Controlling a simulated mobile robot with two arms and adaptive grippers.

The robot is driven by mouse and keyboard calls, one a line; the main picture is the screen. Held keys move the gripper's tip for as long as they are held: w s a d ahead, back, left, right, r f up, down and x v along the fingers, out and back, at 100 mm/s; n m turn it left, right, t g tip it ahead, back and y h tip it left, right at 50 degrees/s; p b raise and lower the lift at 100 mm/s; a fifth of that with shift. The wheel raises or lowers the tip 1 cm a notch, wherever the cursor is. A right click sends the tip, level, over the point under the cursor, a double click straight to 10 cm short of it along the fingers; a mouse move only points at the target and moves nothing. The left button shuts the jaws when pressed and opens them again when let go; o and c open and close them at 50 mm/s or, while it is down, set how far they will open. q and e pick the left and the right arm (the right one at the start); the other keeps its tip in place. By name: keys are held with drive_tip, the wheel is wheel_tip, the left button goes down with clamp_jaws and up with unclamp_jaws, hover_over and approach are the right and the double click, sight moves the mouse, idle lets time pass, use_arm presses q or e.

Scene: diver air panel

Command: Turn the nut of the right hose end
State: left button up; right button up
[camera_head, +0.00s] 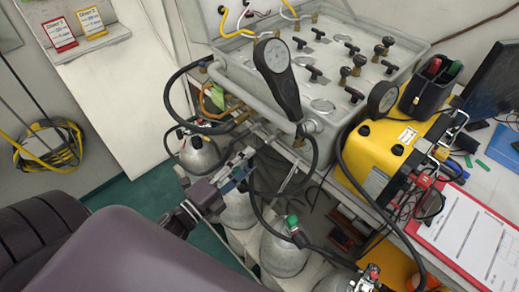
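The grey air panel (232,72) has several black knobs on its top and hose fittings along its left side. A black hose (167,95) loops from that side, and brass-coloured fittings (240,119) show low on it. I cannot tell which fitting is the right hose end, and its nut is not clear. My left gripper (243,163) is below these fittings, in front of the cylinders and close to hoses. Its fingers are small and blend with the parts behind, so I cannot tell whether they are open or touching anything. My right gripper is out of view.
Grey cylinders (284,257) stand under the panel among black hoses. A black gauge (274,56) rises at the panel's near edge. A yellow case (378,150) and a red clipboard (465,232) lie to the right. Green floor (150,195) is clear at left.

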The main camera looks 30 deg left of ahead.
use_arm(q)
drive_tip(key=v, duration=0.2)
drive_tip(key=shift+s+a, duration=0.1)
drive_tip(key=shift+s, duration=0.3)
drive_tip(key=s+a+f+n+g+y, duration=0.15)
drive_tip(key=s+f+n+g, duration=0.35)
drive_tip(key=f, duration=1.1)
drive_tip(key=s+f+n+g+y, duration=0.25)
drive_tip(key=f+n, duration=0.35)
drive_tip(key=f, duration=1.1)
drive_tip(key=s+d+f+n+g, duration=0.2)
drive_tip(key=s+f+n+g, duration=0.1)
drive_tip(key=s+f, duration=0.6)
drive_tip(key=s+d+f+n+g, duration=0.2)
drive_tip(key=s+f+n+g, duration=0.2)
drive_tip(key=s+f, duration=0.6)
drive_tip(key=s+g, duration=0.2)
drive_tip(key=s, duration=0.6)
drive_tip(key=shift+d+y, duration=0.15)
drive_tip(key=shift+y, duration=0.25)
